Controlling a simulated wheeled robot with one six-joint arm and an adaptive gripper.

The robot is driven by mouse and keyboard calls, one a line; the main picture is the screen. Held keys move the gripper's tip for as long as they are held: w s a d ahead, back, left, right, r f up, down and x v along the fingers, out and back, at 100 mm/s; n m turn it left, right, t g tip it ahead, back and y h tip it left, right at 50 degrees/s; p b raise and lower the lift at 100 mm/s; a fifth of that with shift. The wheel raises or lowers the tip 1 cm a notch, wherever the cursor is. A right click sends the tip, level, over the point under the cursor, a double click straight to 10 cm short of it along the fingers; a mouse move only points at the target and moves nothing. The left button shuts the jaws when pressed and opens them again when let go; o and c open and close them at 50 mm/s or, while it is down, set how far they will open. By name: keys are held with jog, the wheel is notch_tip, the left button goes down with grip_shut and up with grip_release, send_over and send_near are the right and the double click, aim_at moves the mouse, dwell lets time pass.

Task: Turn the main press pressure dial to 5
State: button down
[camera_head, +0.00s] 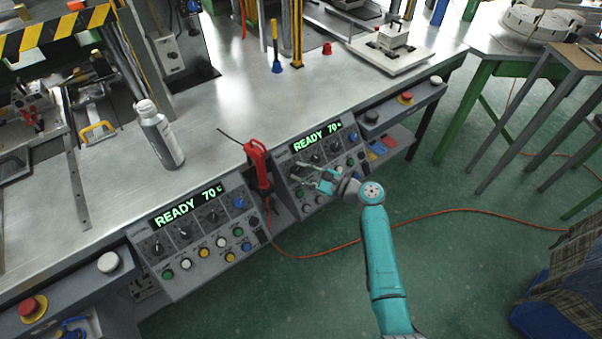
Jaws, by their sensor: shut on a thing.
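Two control panels hang on the bench front, each with a green "READY 70" display, a row of dials and rows of coloured buttons. My gripper (312,173) is at the right control panel (284,163), its fingers at the left end of the dial row. It is shut on a dial there, which the fingers mostly hide. The dial's pointer and scale are too small to read. Farther right on that panel are black dials (334,148) and a blue knob (353,137). The left control panel (205,255) has black dials (184,233) and a blue knob (239,202).
A red tool (258,165) hangs between the panels, with an orange cable (420,218) trailing over the floor. Red emergency buttons (406,96) sit at the bench front. The green floor at right is mostly clear.

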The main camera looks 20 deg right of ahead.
jog(key=n+g, duration=0.2)
jog(key=n, duration=0.1)
jog(key=n+g+y, duration=0.1)
jog(key=n+g, duration=0.1)
jog(key=n, duration=0.1)
jog(key=shift+w+d+r+n, duration=0.15)
jog(key=shift+w+n, duration=0.05)
jog(key=shift+n, duration=0.1)
jog(key=shift+g, duration=0.3)
jog(key=c, duration=0.8)
grip_release()
jog(key=shift+c, duration=0.2)
jog(key=v, duration=1.2)
